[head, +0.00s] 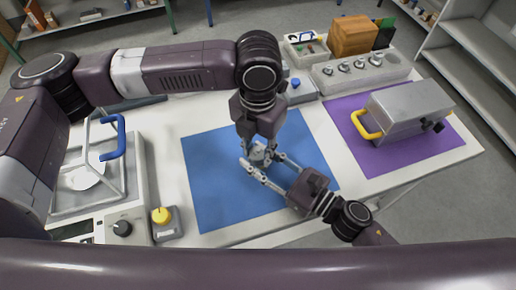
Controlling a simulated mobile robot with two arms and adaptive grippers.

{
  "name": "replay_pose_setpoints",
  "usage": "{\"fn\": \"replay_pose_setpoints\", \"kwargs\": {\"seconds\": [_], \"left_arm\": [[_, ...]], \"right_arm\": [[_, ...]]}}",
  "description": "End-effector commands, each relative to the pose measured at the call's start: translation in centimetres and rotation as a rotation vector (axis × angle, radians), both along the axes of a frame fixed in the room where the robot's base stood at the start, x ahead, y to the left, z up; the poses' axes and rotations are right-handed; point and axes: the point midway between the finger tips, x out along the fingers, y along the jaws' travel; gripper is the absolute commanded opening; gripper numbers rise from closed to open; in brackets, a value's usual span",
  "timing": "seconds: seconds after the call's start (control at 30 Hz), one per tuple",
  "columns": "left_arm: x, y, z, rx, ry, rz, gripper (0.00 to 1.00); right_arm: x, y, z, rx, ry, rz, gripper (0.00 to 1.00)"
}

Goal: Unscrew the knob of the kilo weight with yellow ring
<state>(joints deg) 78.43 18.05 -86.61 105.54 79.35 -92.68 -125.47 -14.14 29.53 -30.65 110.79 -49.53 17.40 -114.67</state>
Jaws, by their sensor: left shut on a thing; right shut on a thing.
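A small grey metal kilo weight (259,155) stands on the blue mat (215,180) near its middle, mostly hidden by my grippers. No yellow ring can be made out on it. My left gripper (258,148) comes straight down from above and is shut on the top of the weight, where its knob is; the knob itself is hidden. My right gripper (261,165) reaches in from the lower right, low over the mat, and its fingers are shut around the body of the weight.
On the left is a balance (140,190) with a blue-handled frame (113,140); a yellow button box (166,228) stands beside it. A purple mat (440,150) at right bears a grey case (405,112). A weight rack (335,84) and wooden box (351,36) stand behind.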

Motion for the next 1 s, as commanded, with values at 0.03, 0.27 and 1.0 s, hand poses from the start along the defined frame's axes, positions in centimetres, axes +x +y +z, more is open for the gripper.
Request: {"fn": "replay_pose_setpoints", "kwargs": {"seconds": [0.03, 0.27, 1.0], "left_arm": [[0.1, 0.0, 0.0, 0.0, -0.002, 0.0, 0.01], [0.1, 0.0, 0.0, 0.001, -0.002, -0.002, 0.4], [0.1, 0.0, 4.2, -0.001, -0.003, -0.005, 0.47]], "right_arm": [[0.0, 0.0, -0.1, -0.001, 0.001, 0.0, 0.0], [0.0, 0.0, -0.1, -0.001, 0.001, 0.0, 0.0], [0.0, 0.0, -0.1, -0.001, 0.001, 0.0, 0.0]]}}
